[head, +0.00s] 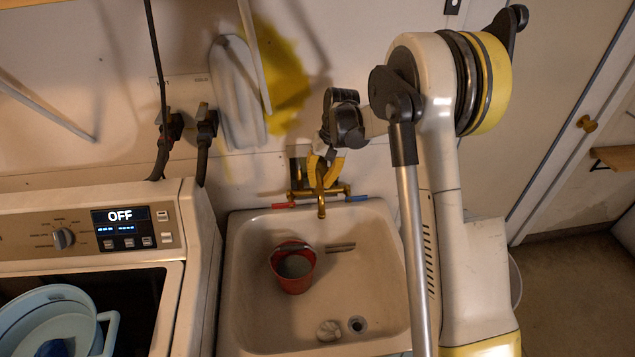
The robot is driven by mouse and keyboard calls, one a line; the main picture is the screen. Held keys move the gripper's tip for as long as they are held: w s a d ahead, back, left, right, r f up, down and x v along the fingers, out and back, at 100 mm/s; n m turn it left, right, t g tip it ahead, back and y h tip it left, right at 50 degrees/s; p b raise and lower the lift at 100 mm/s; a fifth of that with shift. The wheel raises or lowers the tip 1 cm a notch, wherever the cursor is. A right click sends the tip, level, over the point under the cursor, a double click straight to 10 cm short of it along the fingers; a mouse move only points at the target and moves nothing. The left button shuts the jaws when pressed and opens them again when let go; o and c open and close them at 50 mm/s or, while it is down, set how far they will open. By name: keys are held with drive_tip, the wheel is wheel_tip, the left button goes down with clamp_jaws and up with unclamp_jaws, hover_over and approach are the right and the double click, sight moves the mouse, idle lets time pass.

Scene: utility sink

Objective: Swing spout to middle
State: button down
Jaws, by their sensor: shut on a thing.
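The brass spout (321,203) stands at the back of the utility sink, on a brass faucet body with red and blue handles at its sides. It points forward over the basin, near the middle of the sink's back edge. My gripper (323,172) comes down from above and behind, with its yellow fingers around the spout's upper part, shut on it. The fingers hide part of the spout. The sink (240,290) is beige, with a drain (357,325) at its front right.
A red bucket (290,282) stands in the basin below the spout. A pale lump (328,330) lies near the drain. A washing machine (25,220) stands close on the left, with hoses on the wall behind it. A door is at the right.

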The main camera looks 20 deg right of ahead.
idle(0.4)
drive_tip(key=c, duration=1.3)
unclamp_jaws()
drive_tip(key=shift+c, duration=0.2)
drive_tip(key=shift+r, duration=0.1)
wheel_tip(320, 180, up, 12)
drive_tip(key=d, duration=0.2)
drive_tip(key=shift+s+d+f, duration=0.2)
drive_tip(key=shift+s, duration=0.05)
